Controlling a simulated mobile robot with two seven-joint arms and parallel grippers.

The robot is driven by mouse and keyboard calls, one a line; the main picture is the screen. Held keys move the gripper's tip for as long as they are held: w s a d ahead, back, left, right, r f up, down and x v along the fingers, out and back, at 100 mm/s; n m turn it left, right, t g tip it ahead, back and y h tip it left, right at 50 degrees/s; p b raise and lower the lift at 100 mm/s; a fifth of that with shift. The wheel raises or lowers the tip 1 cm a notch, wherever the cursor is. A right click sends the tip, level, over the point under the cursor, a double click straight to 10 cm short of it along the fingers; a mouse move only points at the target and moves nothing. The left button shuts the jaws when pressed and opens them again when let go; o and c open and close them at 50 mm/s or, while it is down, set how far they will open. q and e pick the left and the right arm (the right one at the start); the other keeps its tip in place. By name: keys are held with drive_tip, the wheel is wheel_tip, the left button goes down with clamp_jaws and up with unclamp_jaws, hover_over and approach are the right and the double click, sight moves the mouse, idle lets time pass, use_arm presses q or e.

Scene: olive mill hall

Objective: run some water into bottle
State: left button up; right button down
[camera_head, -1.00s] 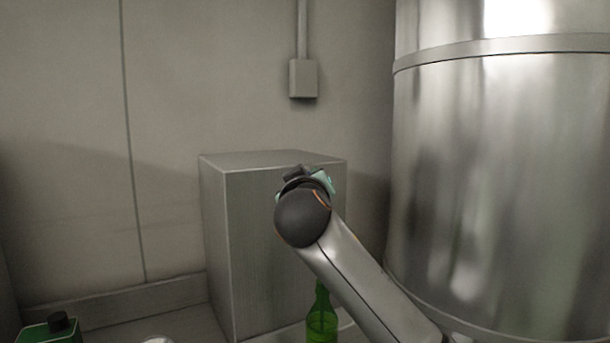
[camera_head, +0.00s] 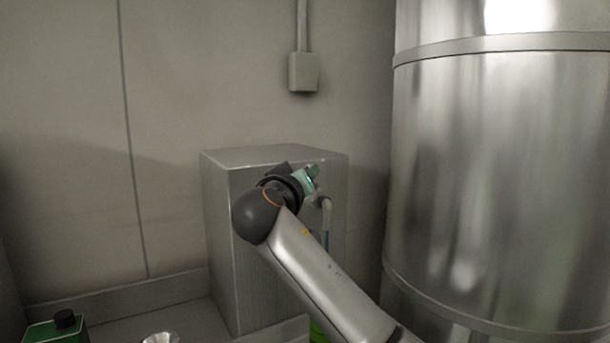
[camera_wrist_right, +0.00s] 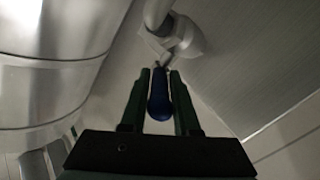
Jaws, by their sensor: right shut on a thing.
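A grey tap (camera_head: 320,201) sticks out from the front of the metal box, its spout bent downward. A thin bluish streak (camera_head: 327,240) shows straight below the spout, like running water. My right gripper (camera_wrist_right: 160,78) is shut on the tap's blue lever (camera_wrist_right: 160,98), which lies between its two green fingers in the right wrist view; the tap body (camera_wrist_right: 186,40) is just beyond. The green bottle (camera_head: 317,331) stands low under the tap, mostly hidden behind my right arm. Its mouth and any water inside are hidden. My left gripper is in neither view.
The metal box (camera_head: 222,245) stands against the wall. A large shiny steel tank (camera_head: 490,190) fills the right side. A green container with a black cap (camera_head: 58,329) and a small shiny metal piece (camera_head: 160,339) are at the lower left.

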drive_tip(key=c, duration=0.8)
unclamp_jaws()
drive_tip(key=shift+o, duration=0.2)
drive_tip(key=shift+s+a+b, duration=0.2)
drive_tip(key=shift+s+b, duration=0.1)
drive_tip(key=shift+s, duration=0.25)
use_arm(q)
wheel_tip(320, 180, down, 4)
drive_tip(key=b, duration=0.3)
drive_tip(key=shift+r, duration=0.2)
use_arm(e)
drive_tip(key=v, duration=1.1)
drive_tip(key=shift+s, duration=0.2)
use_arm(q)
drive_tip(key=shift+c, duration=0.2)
